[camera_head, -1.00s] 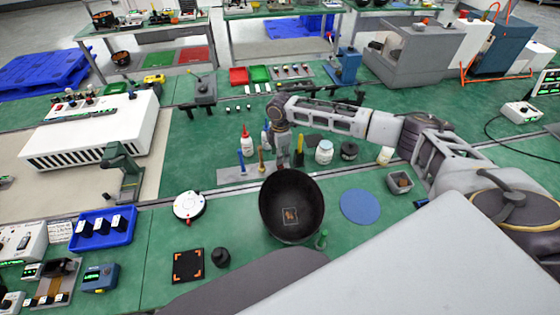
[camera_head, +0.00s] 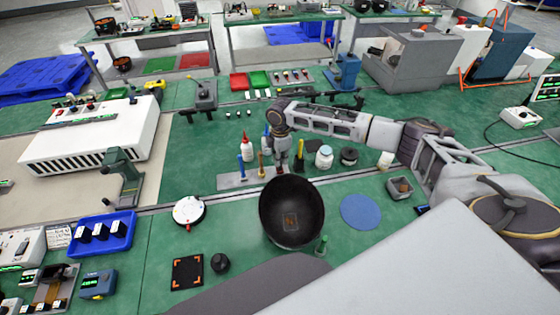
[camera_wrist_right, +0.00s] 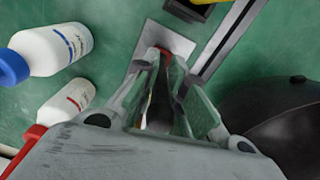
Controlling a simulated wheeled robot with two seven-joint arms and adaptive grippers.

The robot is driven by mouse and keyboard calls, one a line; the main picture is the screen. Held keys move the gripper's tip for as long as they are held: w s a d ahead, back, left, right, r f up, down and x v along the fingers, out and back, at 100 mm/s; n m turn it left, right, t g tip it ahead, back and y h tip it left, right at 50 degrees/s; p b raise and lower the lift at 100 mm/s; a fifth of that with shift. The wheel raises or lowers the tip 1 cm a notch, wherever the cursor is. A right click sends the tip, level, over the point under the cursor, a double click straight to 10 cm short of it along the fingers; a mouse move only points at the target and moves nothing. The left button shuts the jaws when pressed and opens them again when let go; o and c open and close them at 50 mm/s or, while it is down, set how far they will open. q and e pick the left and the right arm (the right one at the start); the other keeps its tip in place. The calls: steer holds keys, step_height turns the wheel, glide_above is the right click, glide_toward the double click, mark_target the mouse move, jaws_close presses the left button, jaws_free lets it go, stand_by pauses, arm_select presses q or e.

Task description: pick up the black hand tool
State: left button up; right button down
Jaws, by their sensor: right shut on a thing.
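My right gripper (camera_head: 282,168) points down at the grey tool plate (camera_head: 231,182) in the head view. In the right wrist view its fingers (camera_wrist_right: 160,70) are closed around a narrow dark tool, which I take for the black hand tool (camera_wrist_right: 158,112). A reddish part shows near the fingertips. The fingers hide most of the tool, and I cannot tell whether it is clear of the plate. Blue-handled (camera_head: 241,165) and orange-brown-handled (camera_head: 261,162) tools stand to the gripper's left, and a yellow-and-black tool (camera_head: 300,157) to its right. My left gripper is not in view.
A large black bowl (camera_head: 291,212) stands in front of the plate. White bottles (camera_head: 246,147) with red and blue caps stand close behind it. A white jar (camera_head: 324,157) and dark roll (camera_head: 349,156) are to the right.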

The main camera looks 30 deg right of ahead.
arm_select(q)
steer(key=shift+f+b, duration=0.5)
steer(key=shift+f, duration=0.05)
arm_select(e)
step_height(320, 180, up, 10)
steer(key=shift+f, duration=0.1)
steer(key=shift+a, duration=0.1)
stand_by(0.4)
